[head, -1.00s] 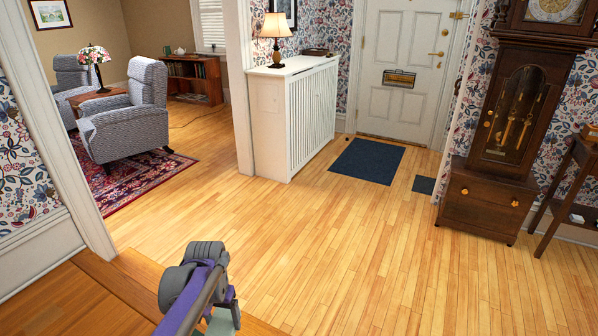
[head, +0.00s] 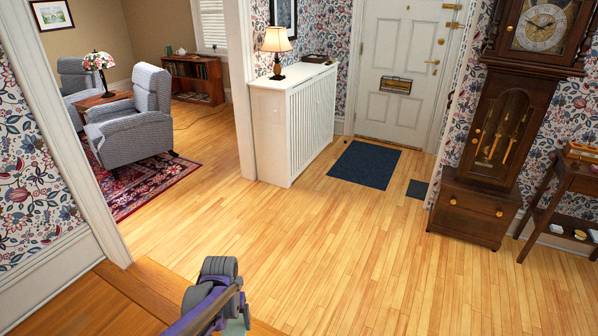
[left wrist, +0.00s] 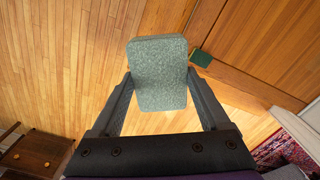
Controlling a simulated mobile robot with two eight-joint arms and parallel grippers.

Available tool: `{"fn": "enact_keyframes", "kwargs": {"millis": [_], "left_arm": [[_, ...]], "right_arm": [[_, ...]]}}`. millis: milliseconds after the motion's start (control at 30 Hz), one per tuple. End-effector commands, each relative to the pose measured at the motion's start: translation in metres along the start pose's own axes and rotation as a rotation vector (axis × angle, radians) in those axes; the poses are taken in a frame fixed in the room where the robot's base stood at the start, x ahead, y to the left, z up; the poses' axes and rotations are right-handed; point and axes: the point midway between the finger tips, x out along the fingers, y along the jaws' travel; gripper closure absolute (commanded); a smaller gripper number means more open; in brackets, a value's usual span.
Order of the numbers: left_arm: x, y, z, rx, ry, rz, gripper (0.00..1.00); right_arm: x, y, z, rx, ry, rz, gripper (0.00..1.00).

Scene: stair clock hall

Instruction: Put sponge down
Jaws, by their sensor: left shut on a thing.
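A grey-green sponge (left wrist: 160,72) is between the two fingers of my left gripper (left wrist: 159,84) in the left wrist view. The fingers press on its two sides, and the gripper is shut on it. In the head view my left gripper (head: 232,312) is at the bottom edge, above the edge of the wooden step. A pale green bit of the sponge (head: 236,327) shows beneath it there; the rest is hidden or cut off. My right gripper is in neither view.
A small dark green item (left wrist: 201,60) shows beside the sponge, at the wooden step's edge. The light wood floor (head: 330,240) is wide and clear. A white radiator cover (head: 290,120) with a lamp, a tall clock (head: 505,130), a dark mat (head: 364,165) and a recliner (head: 130,115) stand farther off.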

Motion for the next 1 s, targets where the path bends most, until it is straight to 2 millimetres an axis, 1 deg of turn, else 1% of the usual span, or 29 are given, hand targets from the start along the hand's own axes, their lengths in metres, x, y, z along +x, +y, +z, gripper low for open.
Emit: {"fn": "enact_keyframes", "kwargs": {"millis": [33,267,367,433,467,567,600,667,700,867,900,967,1000], "left_arm": [[-0.006,0.0,-0.001,0.0,0.002,0.0,0.72],[-0.004,0.0,0.0,0.0,0.001,0.0,0.72],[0.003,-0.003,0.0,0.005,-0.001,0.0,0.72],[0.016,-0.009,0.0,0.016,-0.004,0.001,0.72],[0.024,-0.013,0.0,0.025,-0.006,0.001,0.72],[0.057,-0.032,-0.001,0.064,-0.01,0.004,0.72],[0.073,-0.042,-0.003,0.085,-0.011,0.005,0.72],[0.098,-0.059,-0.005,0.122,-0.011,0.006,0.72],[0.114,-0.071,-0.007,0.147,-0.011,0.007,0.72],[0.178,-0.119,-0.014,0.248,-0.007,0.008,0.72],[0.194,-0.131,-0.016,0.273,-0.006,0.008,0.72],[0.219,-0.149,-0.017,0.31,-0.005,0.007,0.72],[0.234,-0.161,-0.018,0.334,-0.005,0.006,0.72]], "right_arm": [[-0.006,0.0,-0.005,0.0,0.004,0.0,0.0],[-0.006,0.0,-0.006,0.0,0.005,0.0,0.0],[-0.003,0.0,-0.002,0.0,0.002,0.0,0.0],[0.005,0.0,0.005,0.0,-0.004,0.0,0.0],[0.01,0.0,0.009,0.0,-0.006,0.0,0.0],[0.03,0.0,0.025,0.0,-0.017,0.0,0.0],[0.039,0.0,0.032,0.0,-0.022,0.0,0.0],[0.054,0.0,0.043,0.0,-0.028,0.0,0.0],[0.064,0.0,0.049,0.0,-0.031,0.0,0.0],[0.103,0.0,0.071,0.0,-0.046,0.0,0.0],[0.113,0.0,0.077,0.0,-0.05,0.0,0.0],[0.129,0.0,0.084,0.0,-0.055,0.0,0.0],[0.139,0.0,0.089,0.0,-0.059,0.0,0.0]]}}
